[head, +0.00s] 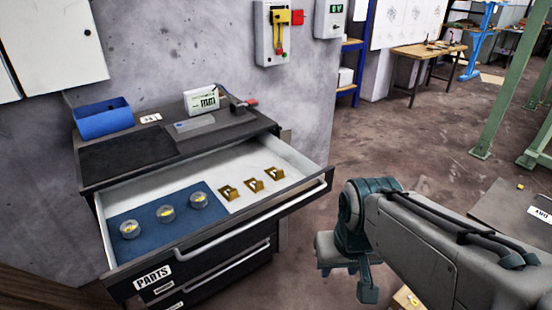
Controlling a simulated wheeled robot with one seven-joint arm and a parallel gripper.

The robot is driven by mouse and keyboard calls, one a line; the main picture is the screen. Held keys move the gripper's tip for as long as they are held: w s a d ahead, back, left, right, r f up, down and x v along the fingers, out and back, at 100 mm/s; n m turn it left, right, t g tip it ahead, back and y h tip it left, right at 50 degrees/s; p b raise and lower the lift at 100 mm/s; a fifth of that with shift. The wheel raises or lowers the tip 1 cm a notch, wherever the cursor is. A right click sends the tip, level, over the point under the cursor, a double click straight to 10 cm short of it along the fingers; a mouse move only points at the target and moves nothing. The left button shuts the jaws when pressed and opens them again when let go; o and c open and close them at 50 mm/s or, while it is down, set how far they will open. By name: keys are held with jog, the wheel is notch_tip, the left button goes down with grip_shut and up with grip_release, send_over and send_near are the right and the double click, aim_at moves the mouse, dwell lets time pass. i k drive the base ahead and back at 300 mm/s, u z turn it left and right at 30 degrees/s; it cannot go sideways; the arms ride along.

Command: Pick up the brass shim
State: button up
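Several small brass-coloured things are in view, and I cannot tell which is the brass shim. Three brass angled pieces, with one at the left (228,193), one in the middle (254,184) and one at the right (274,174), stand in a row on the bare white floor of the open drawer (285,157). Three clear round containers, at left (130,229), middle (166,214) and right (199,200), sit on a blue mat (150,242) with yellow bits in them. My gripper (346,280) hangs right of the drawer, apart from it. Its fingers look spread and empty.
The cabinet top (125,158) holds a blue bin (102,119) and a white device with a display (202,101). A dark surface (510,215) is at the right edge. A yellowish piece (407,299) shows partly below my arm. Open floor lies beyond the drawer.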

aim_at(254, 182)
jog(key=u, duration=0.3)
jog(key=i, duration=1)
jog(key=u, duration=0.7)
